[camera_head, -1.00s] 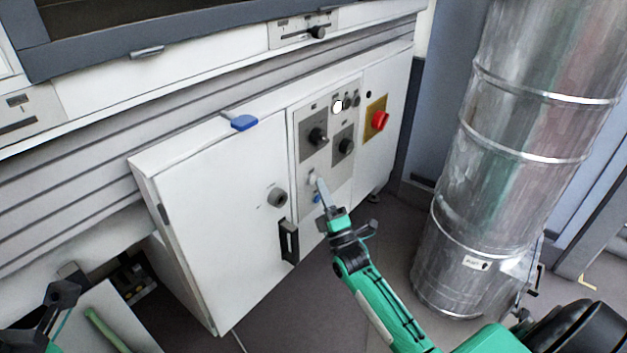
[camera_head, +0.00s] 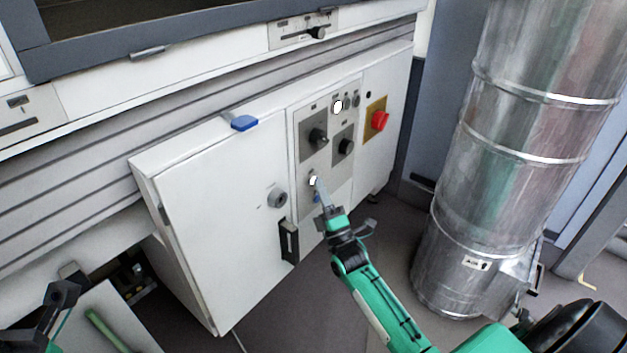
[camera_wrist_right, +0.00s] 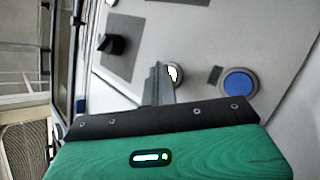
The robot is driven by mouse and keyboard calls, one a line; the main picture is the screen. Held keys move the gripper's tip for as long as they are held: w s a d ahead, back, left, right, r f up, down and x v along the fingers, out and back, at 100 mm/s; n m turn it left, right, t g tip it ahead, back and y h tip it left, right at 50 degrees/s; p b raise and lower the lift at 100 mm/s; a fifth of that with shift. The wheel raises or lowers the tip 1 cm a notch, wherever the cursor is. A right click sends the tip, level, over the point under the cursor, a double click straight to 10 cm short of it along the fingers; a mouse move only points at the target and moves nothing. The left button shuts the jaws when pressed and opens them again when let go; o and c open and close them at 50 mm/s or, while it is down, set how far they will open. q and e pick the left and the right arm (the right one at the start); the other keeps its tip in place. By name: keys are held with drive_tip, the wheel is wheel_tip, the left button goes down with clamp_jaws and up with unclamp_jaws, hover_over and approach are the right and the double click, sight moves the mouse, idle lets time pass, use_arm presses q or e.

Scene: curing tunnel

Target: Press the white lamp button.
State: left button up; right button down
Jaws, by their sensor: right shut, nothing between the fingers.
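The white lamp button (camera_head: 313,180) is on the lower part of the grey control panel and looks brightly lit. It also shows in the right wrist view (camera_wrist_right: 174,74), partly hidden behind my fingers. My right gripper (camera_head: 321,186) is shut and empty, its fingertips right beside the button. In the right wrist view the closed fingers (camera_wrist_right: 158,80) overlap the button's edge; I cannot tell whether they touch it. My left gripper (camera_head: 62,296) is at the lower left corner, away from the panel, and its jaws are unclear.
A blue button (camera_wrist_right: 238,83) sits beside the white one. Black rotary knobs (camera_head: 318,137), a lit white lamp (camera_head: 338,106) and a red switch (camera_head: 380,120) are higher up. The cabinet door handle (camera_head: 289,241) juts out nearby. A metal duct (camera_head: 510,150) stands to the right.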

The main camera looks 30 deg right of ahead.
drive_tip(key=shift+s+d+p, duration=0.2)
drive_tip(key=shift+s+p, duration=0.15)
drive_tip(key=shift+s, duration=0.3)
drive_tip(key=s, duration=0.1)
drive_tip(key=s+d+p, duration=0.1)
drive_tip(key=s, duration=0.1)
drive_tip(key=s+d+p, duration=0.1)
drive_tip(key=shift+s, duration=0.3)
idle(0.4)
